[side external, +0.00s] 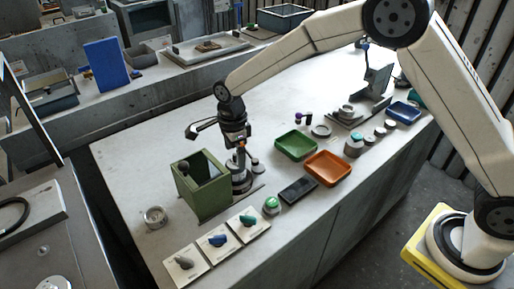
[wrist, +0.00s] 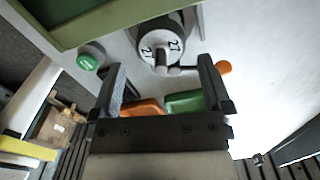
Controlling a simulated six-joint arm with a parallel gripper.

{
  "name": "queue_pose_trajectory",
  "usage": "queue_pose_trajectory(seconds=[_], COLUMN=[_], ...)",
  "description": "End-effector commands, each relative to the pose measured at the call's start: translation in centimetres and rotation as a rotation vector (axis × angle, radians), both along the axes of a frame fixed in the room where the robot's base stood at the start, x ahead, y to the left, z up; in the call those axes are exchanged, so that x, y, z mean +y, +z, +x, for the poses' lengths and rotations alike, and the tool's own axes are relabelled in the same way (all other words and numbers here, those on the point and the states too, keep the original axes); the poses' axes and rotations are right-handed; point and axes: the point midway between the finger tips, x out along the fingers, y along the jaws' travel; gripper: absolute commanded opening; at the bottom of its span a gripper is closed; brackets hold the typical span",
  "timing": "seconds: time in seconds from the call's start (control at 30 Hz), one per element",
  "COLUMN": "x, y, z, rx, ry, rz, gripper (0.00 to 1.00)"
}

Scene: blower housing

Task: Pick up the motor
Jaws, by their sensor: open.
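A dark cylinder with a white numbered end face and a short grey shaft, which looks like the motor (wrist: 162,42), is at the top middle of the wrist view. In the side external view the motor (side external: 240,184) stands on the table beside the green box, partly hidden. My gripper (side external: 237,143) is above it, pointing down. In the wrist view my gripper (wrist: 160,64) has its two fingers wide apart, with the shaft end showing in the gap between the tips. Nothing is held. Whether the fingers touch the motor cannot be told.
The green open box (side external: 203,193) stands close left of the motor.

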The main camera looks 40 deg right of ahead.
Motion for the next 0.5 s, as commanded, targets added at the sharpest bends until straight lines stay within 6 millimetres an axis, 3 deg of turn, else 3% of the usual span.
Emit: queue_pose_trajectory(seconds=[0.3, 0.5], x=[0.1, 0.1], y=[-3.5, -4.1], z=[0.1, 0.1], rx=[0.0, -0.001], ry=[0.0, 0.0], rz=[-0.001, 0.0], gripper=[1.0, 1.0])
